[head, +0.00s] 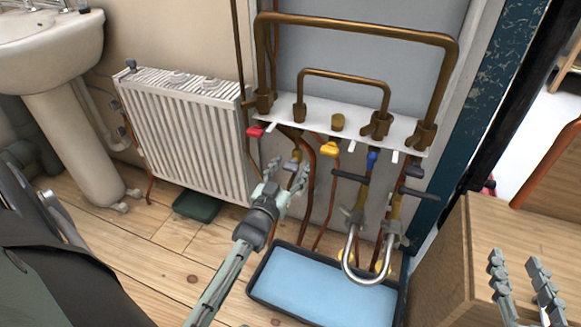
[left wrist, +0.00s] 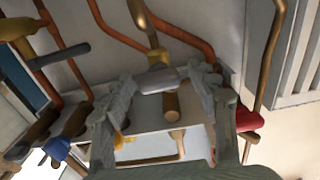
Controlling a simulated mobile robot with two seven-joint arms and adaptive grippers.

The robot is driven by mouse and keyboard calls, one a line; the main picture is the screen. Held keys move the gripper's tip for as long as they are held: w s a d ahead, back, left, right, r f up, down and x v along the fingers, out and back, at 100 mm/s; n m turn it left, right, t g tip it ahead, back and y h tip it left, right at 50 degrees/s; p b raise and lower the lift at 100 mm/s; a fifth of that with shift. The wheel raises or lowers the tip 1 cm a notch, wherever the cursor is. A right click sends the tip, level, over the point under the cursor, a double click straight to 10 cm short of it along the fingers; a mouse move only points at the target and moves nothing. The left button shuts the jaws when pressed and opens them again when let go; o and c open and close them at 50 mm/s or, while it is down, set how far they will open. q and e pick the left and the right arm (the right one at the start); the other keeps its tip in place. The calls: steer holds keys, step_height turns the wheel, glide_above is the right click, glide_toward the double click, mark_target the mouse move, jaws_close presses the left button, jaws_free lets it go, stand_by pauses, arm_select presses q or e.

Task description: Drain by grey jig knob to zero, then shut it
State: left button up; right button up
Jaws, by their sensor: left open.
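The grey jig knob (head: 291,166) is on a brass fitting below the white manifold plate (head: 350,128). My left gripper (head: 287,173) is open, with its fingers reaching up toward the knob. In the left wrist view the grey knob (left wrist: 157,78) appears between the two spread fingertips of my left gripper (left wrist: 165,82). I cannot tell whether either finger touches it. My right gripper (head: 522,272) is open and empty at the lower right, in front of the wooden cabinet. I cannot make out a pressure dial in either view.
Red (head: 255,132), yellow (head: 329,149) and blue (head: 371,160) levers are close by under the plate. A chrome U-shaped pipe (head: 366,274) hangs over the blue-lined tray (head: 257,268). The white radiator (head: 185,135) is left of the pipes, the wooden cabinet (head: 450,245) right.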

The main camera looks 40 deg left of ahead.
arm_select(q)
steer(key=v, duration=1.1)
steer(key=shift+s, duration=0.4)
steer(key=shift+f, duration=0.1)
